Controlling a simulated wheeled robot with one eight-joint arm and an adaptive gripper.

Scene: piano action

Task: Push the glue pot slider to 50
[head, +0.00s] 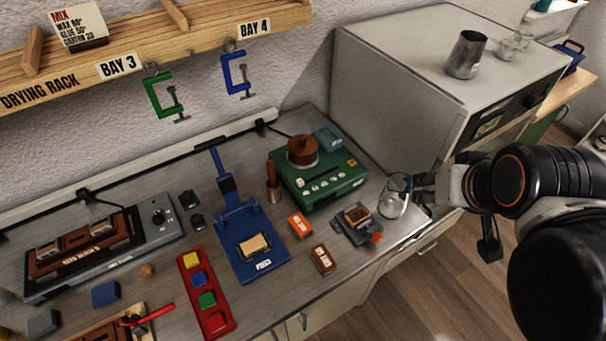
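The glue pot looks to be the brown lidded pot (303,152) on a green box (340,192) at the back right of the bench. The box's sloped front carries several small white controls (318,186) and an orange one at its right. I cannot make out which is the slider, or any scale or number. My gripper (422,190) is at the bench's right end, to the right of the green box and apart from it. Its fingers are small and partly hidden beside a clear glass (394,197); I cannot tell whether they touch it.
A grey device with an orange tab (357,222), an orange block (300,225) and a brown block (322,259) lie in front of the green box. A blue stand (250,268) is left. A large grey cabinet (405,90) stands behind right. Clamps (236,74) hang from the rack above.

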